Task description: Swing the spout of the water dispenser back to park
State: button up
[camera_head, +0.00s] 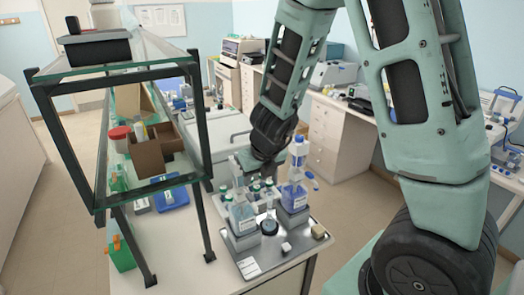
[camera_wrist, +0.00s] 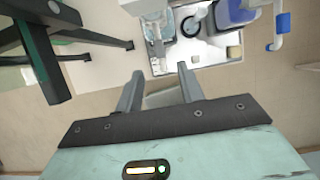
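On a grey tray (camera_head: 262,262) stand two bottle-like dispensers. The left dispenser (camera_head: 243,216) holds pale liquid. The right dispenser (camera_head: 294,197) holds blue liquid and has a tall white top; a blue-tipped part sticks out to its right. Which one holds water I cannot tell. In the wrist view a spout-like arm with blue ends (camera_wrist: 278,30) reaches beyond the tray's right edge, beside a blue body (camera_wrist: 234,12). My gripper (camera_wrist: 160,72) is open and empty, its fingertips apart from these things. In the head view my wrist is behind the dispensers and the fingers are unclear.
A dark-framed glass shelf (camera_head: 120,75) stands left of the tray, its post close to my gripper in the wrist view (camera_wrist: 40,60). A small tan block (camera_head: 318,231) and a white block (camera_head: 286,247) lie on the tray. Floor is clear right of the bench.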

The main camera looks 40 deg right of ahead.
jog(key=v, duration=0.7)
jog(key=shift+r+p, duration=0.3)
jog(key=shift+r, duration=0.1)
dwell(0.3)
jog(key=shift+s, duration=0.15)
dwell(0.4)
jog(key=s+a+f+n+g+y+b, duration=0.2)
jog(key=s+a+f+n+b, duration=0.35)
jog(key=n, duration=0.45)
jog(key=s+a+f+n+g+y+b, duration=0.1)
jog(key=s+a+f+n+b, duration=0.1)
jog(key=a+f+n+b, duration=0.55)
jog(key=s+a+f+n+b, duration=0.2)
jog(key=s+n+b, duration=0.1)
jog(key=n, duration=0.6)
jog(key=s+a+f+n+g+h+b, duration=0.1)
jog(key=s+a+f+n+b, duration=0.1)
jog(key=s+n, duration=0.3)
jog(key=s+a+f+n+b, duration=0.3)
jog(key=s+n, duration=0.2)
jog(key=n, duration=0.9)
jog(key=shift+a+g+h+b, duration=0.25)
jog(key=shift+g+h+b, duration=0.05)
